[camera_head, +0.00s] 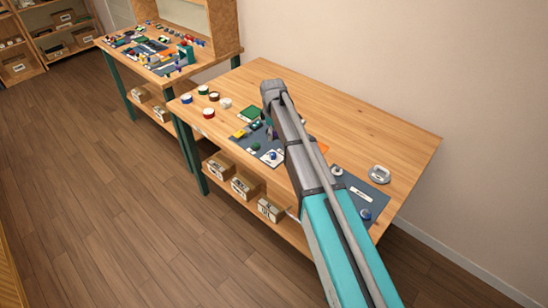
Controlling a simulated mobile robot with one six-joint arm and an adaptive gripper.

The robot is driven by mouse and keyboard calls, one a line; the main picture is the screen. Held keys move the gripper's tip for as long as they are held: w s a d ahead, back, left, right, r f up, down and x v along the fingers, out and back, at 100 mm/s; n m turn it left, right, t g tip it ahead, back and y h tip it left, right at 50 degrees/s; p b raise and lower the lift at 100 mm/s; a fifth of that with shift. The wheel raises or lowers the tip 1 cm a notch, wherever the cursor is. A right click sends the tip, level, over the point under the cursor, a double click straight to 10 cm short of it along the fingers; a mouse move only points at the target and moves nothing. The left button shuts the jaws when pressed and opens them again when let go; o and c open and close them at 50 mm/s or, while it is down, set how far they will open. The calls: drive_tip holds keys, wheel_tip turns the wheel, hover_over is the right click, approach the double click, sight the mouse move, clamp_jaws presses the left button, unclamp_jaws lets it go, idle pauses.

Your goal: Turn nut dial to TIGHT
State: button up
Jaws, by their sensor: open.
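I cannot tell which part is the nut dial, and no TIGHT mark is readable. A blue knob on a white plate (273,156) sits on the left dark mat (245,147), left of my arm. Another blue knob (365,214) is near the front corner of the right dark mat (352,182), with a white knob (337,171) at its back left. My arm reaches over the table from the lower right and covers the area between the mats. I cannot make out my gripper's fingers; they seem hidden behind the arm.
The wooden table (385,133) is clear at its back and right. Several small round pots, including a red one (208,113), and a green board (250,113) lie at the left. Cardboard boxes (245,184) fill the shelf below.

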sight(273, 154)
drive_tip(key=shift+f+b, duration=5.55)
drive_tip(key=shift+f, duration=0.25)
